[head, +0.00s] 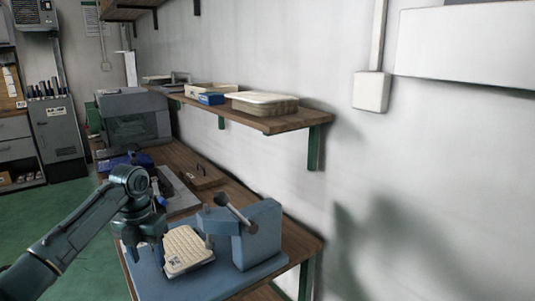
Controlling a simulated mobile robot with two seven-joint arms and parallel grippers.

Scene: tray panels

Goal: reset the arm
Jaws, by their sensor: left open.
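My left arm comes in from the left and bends down over the near end of the wooden bench. My left gripper (148,256) is open, points down and appears empty. It is just left of a cream textured tray panel (190,248) with a small dark printed label. In this view the gripper overlaps the panel's left side; I cannot tell whether they touch. My right gripper is not in view.
A wooden shelf (290,122) with green brackets holds stacked cream trays (262,102) and a blue box (211,98). A grey machine (135,118) stands at the bench's far end. A grey cabinet (57,138) stands behind left. Green floor left of the bench is clear.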

